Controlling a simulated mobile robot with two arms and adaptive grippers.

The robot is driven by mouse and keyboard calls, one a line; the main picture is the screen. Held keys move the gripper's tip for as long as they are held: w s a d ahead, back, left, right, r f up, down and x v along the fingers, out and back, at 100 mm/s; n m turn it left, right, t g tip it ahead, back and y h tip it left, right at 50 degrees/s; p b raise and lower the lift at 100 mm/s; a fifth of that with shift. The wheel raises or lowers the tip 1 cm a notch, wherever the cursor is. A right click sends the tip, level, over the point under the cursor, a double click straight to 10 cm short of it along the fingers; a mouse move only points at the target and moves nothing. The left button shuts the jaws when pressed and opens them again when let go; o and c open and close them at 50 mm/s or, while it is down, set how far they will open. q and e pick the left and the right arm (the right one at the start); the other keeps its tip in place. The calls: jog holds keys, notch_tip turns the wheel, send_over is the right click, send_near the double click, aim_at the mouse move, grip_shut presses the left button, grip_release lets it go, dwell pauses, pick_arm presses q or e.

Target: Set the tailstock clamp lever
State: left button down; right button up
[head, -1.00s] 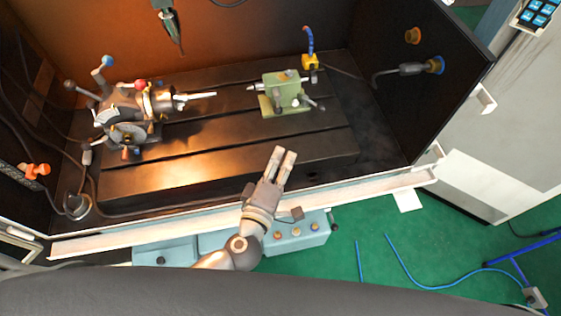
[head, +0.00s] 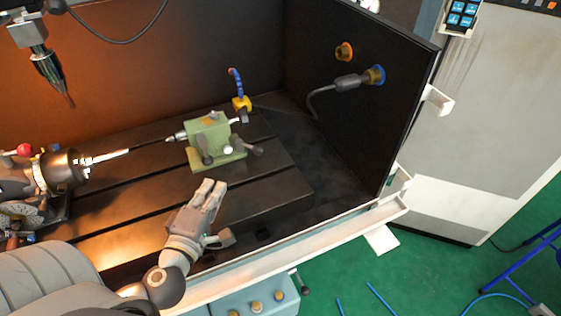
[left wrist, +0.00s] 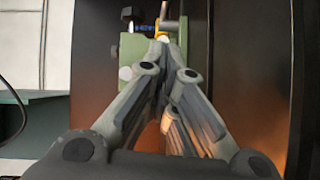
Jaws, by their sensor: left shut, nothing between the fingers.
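The green tailstock (head: 209,138) sits on the slotted machine table in the head view. Dark levers with handles stick out on its near side; one lever (head: 250,147) points right, another lever (head: 205,152) hangs at the front. I cannot tell which is the clamp lever. My left gripper (head: 213,186) is shut and empty, just in front of the tailstock and apart from it. In the left wrist view the gripper's fingers (left wrist: 170,55) hide part of the tailstock (left wrist: 133,46); a white knob (left wrist: 126,73) shows beside them. My right gripper is not in view.
The indexing chuck (head: 60,170) stands at the left of the table. A spindle tool (head: 50,72) hangs at upper left. A blue coolant hose on a yellow base (head: 241,103) stands behind the tailstock. The white front sill (head: 330,232) runs below my arm. The table's right end is clear.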

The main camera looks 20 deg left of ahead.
pick_arm(q)
jog(key=shift+w+a+r, duration=0.1)
jog(key=shift+w+r, duration=0.05)
jog(key=shift+w, duration=0.2)
jog(key=shift+w+a+p, duration=0.1)
jog(key=shift+w+p, duration=0.2)
jog(key=shift+w, duration=0.05)
send_near(248, 145)
jog(key=a, duration=0.1)
jog(key=w+a, duration=0.1)
jog(key=a, duration=0.1)
jog(key=shift+w+a+p, duration=0.1)
jog(key=shift+a+p, duration=0.15)
jog(key=shift+p, duration=0.15)
jog(key=w, duration=0.1)
jog(key=w+d, duration=0.1)
jog(key=shift+w+d+f, duration=0.15)
jog(key=shift+w+f, duration=0.05)
jog(key=shift+w, duration=0.2)
jog(key=shift+w+d+f, duration=0.15)
jog(key=shift+w+d, duration=0.25)
jog(key=shift+w, duration=0.15)
jog(key=shift+w+d+n+y+p, duration=0.2)
jog(key=shift+n+y+p, duration=0.1)
jog(key=shift+y+p, duration=0.35)
jog(key=shift+n+y+p, duration=0.25)
jog(key=shift+n+p, duration=0.05)
